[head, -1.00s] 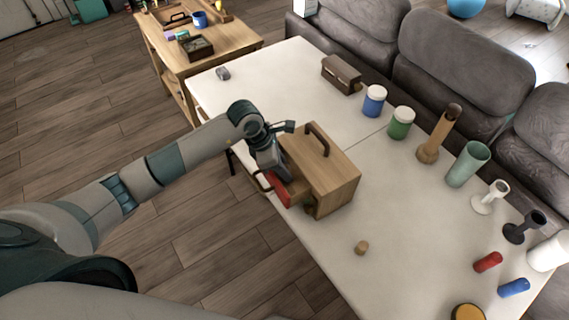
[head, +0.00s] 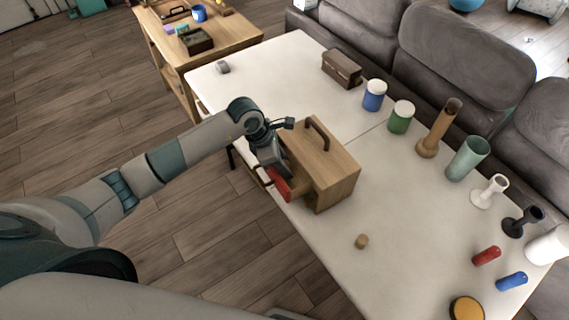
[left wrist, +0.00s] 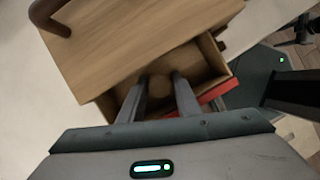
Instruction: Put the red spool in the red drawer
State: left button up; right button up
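The red cylinder (head: 487,256), which looks like the red spool, lies on the white table at the right in the head view. The red drawer (head: 278,184) sticks out of the wooden cabinet (head: 338,178), partly hidden by my left gripper. In the left wrist view the red drawer front (left wrist: 218,91) and its open inside show. My left gripper (head: 273,168) is at the drawer. Its fingers (left wrist: 165,80) are apart and reach over the drawer opening. My right gripper is not in view.
A blue cylinder (head: 512,281) lies beside the red one. Jars, a wooden vase (head: 436,132), a green cup (head: 467,158) and holders line the table's far side. A grey sofa (head: 455,60) stands behind.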

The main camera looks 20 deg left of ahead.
pick_arm(q)
jog(key=shift+a+r+b, duration=0.1)
jog(key=shift+r+b, duration=0.15)
jog(key=shift+b, duration=0.05)
jog(key=shift+s+a+r, duration=0.1)
jog(key=shift+a+r, duration=0.05)
jog(key=shift+r, duration=0.2)
jog(key=b+v, duration=0.4)
jog(key=v, duration=0.5)
jog(key=shift+a+r, duration=0.1)
jog(key=shift+r, duration=0.1)
jog(key=shift+s+a+r, duration=0.15)
jog(key=shift+s+r, duration=0.05)
jog(key=shift+r, duration=0.4)
